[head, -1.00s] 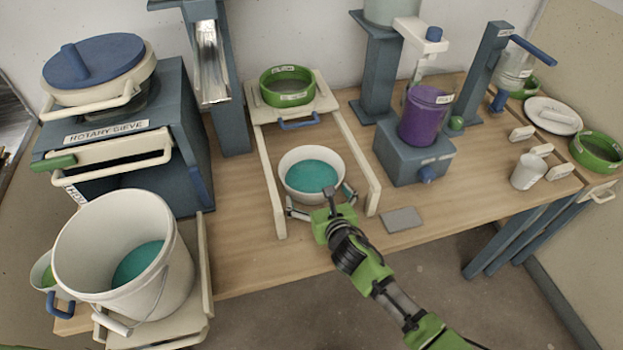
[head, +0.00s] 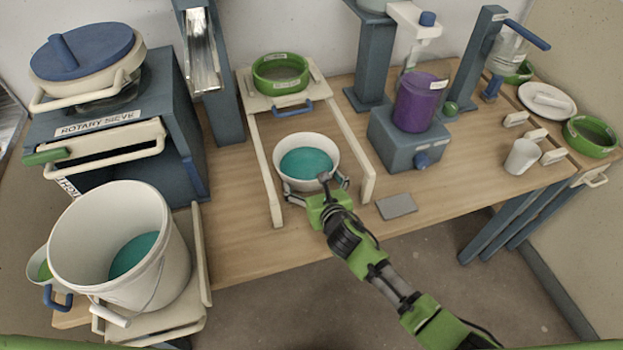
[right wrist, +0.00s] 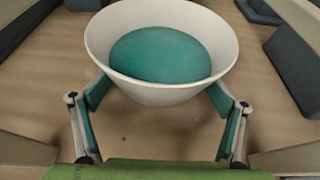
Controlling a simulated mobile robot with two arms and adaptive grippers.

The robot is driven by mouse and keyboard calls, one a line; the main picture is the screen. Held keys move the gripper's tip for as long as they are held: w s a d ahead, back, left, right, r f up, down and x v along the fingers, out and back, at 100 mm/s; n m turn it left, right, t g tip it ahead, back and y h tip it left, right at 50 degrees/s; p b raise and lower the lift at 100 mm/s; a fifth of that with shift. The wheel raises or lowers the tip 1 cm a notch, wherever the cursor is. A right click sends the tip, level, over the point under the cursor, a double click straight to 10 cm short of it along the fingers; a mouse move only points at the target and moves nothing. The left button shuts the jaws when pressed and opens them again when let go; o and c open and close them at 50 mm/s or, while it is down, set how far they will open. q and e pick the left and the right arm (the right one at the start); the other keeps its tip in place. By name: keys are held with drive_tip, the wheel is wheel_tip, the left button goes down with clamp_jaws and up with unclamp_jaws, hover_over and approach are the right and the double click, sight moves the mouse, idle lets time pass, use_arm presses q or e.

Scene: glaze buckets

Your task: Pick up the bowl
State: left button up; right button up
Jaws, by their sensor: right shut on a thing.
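The white bowl (head: 300,183) with teal liquid in it is between the two pale rails on the wooden bench. It also shows at the top of the right wrist view (right wrist: 160,93). My right gripper (head: 317,188) comes from the front, with one finger against each side of the bowl, and is shut on it. The bowl looks upright. Whether its base touches the bench is hard to tell. My left gripper is not in view.
A blue block with a purple cup (head: 415,103) stands right of the rails. A grey slab (head: 396,206) lies near the front edge. A green sieve (head: 281,74) sits behind the bowl. A large white bucket (head: 95,235) stands at the left.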

wheel_tip(320, 180, up, 2)
drive_tip(key=shift+w+r, duration=0.1)
drive_tip(key=shift+r, duration=0.05)
drive_tip(key=s+d+r, duration=0.4)
drive_tip(key=s+r, duration=0.6)
drive_tip(key=s, duration=0.3)
drive_tip(key=shift+s+r+p, duration=0.2)
drive_tip(key=shift+r+p, duration=0.1)
drive_tip(key=shift+d, duration=0.15)
idle(1.1)
